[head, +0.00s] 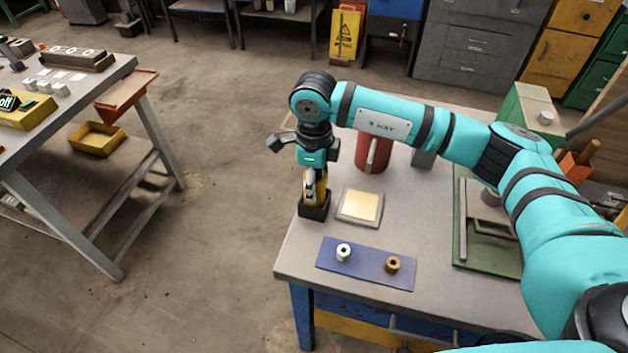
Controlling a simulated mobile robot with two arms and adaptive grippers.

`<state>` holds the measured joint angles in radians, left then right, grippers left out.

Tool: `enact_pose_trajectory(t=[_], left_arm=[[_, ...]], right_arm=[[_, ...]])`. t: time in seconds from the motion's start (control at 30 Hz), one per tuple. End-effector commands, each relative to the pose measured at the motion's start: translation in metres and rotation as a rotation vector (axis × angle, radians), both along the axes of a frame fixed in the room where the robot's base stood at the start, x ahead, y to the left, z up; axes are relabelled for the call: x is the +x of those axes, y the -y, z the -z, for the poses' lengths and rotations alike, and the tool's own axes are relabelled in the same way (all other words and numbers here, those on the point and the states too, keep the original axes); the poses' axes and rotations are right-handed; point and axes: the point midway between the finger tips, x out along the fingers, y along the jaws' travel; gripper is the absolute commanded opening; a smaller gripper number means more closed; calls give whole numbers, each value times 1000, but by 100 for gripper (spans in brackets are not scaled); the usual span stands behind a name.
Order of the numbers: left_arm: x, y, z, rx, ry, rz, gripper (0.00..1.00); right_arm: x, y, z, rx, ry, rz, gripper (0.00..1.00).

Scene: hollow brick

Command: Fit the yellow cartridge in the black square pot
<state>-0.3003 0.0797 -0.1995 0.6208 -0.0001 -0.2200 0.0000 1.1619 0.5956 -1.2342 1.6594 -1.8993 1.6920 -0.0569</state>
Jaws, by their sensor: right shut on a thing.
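The yellow cartridge (321,190) is upright in the fingers of my right gripper (314,186), which points straight down and is shut on it. The black square pot (314,212) stands near the left edge of the table, directly below the gripper. The cartridge's lower end is at the pot's opening. The pot's rim and the fingers hide it, so I cannot tell how deep it sits. My left gripper is not in view.
A framed cream plate (360,205) lies just right of the pot. A blue mat (366,265) in front holds a white spool (343,252) and a brown spool (392,264). A red container (373,153) stands behind. A green tray (488,250) is at right.

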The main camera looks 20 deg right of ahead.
Motion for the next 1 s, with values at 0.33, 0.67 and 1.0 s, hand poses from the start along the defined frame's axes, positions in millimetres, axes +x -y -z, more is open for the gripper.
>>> enact_pose_trajectory(t=[0.33, 0.67, 1.0], left_arm=[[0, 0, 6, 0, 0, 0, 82], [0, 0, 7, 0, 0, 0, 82], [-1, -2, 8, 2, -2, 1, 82]], right_arm=[[0, 0, 7, 0, 1, 0, 0], [0, 0, 8, 0, 1, 0, 68], [0, 0, 6, 0, 0, 0, 71]])
